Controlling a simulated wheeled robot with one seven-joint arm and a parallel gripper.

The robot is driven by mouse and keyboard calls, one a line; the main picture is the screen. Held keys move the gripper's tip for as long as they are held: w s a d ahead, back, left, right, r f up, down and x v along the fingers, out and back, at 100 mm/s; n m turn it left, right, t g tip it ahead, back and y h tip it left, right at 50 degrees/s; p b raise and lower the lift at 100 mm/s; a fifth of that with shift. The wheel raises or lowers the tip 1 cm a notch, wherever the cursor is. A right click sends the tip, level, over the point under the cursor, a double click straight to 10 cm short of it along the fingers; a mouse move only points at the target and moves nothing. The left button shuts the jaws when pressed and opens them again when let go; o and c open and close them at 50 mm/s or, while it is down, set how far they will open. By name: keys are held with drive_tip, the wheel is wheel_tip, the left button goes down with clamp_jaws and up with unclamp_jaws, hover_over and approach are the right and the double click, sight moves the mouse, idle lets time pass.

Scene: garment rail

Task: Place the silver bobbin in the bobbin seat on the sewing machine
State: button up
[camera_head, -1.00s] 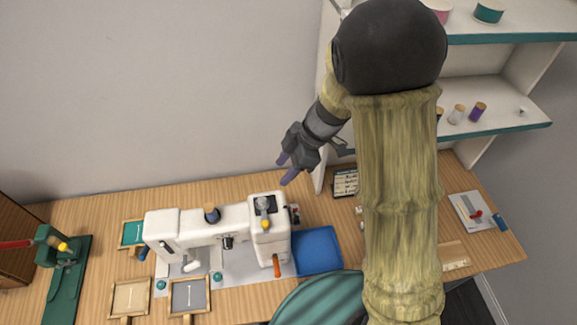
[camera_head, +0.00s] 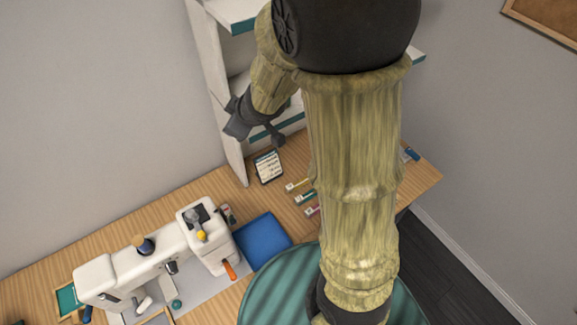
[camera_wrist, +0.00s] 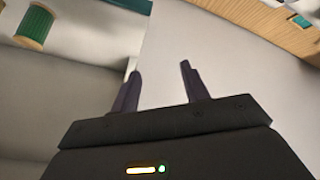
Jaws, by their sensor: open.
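The white sewing machine (camera_head: 150,264) stands on the wooden desk at the lower left of the head view. A dark plate (camera_head: 205,209) with a small grey round part (camera_head: 191,215) and a yellow knob (camera_head: 201,236) is on its right end; I cannot tell which part is the bobbin seat. I cannot make out the silver bobbin in either current view; my arm covers much of the shelves. My gripper (camera_wrist: 159,67) is open, with nothing between its fingers in the wrist view. In the head view it is in front of the white shelf unit, above the desk.
The white shelf unit (camera_head: 211,85) stands behind the desk. A green spool (camera_wrist: 36,27) shows on it in the wrist view. A blue tray (camera_head: 262,241) lies right of the machine. A small card stand (camera_head: 269,166) and several small coloured items are on the desk.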

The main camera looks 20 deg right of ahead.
drive_tip(key=s+d+f+m+g+h, duration=0.1)
drive_tip(key=s+d+m+g, duration=0.1)
drive_tip(key=s, duration=0.6)
drive_tip(key=s+d+f+m+g+h, duration=0.1)
drive_tip(key=s+d+m+g, duration=0.2)
drive_tip(key=s+d+m, duration=0.2)
drive_tip(key=s+m, duration=0.2)
drive_tip(key=s, duration=0.1)
drive_tip(key=shift+f+h, duration=0.15)
drive_tip(key=shift+h, duration=0.15)
drive_tip(key=shift+d, duration=0.1)
